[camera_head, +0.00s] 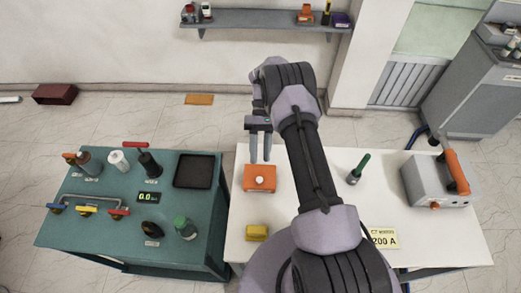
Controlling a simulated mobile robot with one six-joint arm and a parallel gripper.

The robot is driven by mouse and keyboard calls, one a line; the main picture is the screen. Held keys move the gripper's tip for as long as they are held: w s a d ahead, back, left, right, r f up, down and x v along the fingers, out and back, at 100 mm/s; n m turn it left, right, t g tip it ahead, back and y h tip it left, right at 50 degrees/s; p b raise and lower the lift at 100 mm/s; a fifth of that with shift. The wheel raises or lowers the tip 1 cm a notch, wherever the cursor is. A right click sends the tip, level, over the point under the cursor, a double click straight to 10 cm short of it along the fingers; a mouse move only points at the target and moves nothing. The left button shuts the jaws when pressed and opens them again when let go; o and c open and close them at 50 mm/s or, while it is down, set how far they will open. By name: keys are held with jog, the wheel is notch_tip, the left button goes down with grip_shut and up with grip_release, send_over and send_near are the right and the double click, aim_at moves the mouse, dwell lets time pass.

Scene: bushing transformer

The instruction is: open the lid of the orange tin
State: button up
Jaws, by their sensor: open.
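The orange tin (258,183) sits on the white table, left of my arm. It is a box shape with a pale round knob (259,181) on its top, and the lid looks closed. My gripper (260,158) points down just above the tin's far edge, with its two fingers apart and nothing between them. I cannot tell from this view how high the fingertips are above the tin.
A yellow block (257,233) lies on the white table (330,165) nearer me. A green-handled tool (358,169) and a grey device (437,181) stand to the right. The green bench (85,232) at left carries valves, bottles and a black tray (194,171).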

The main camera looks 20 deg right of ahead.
jog(key=v, duration=0.7)
dwell(0.4)
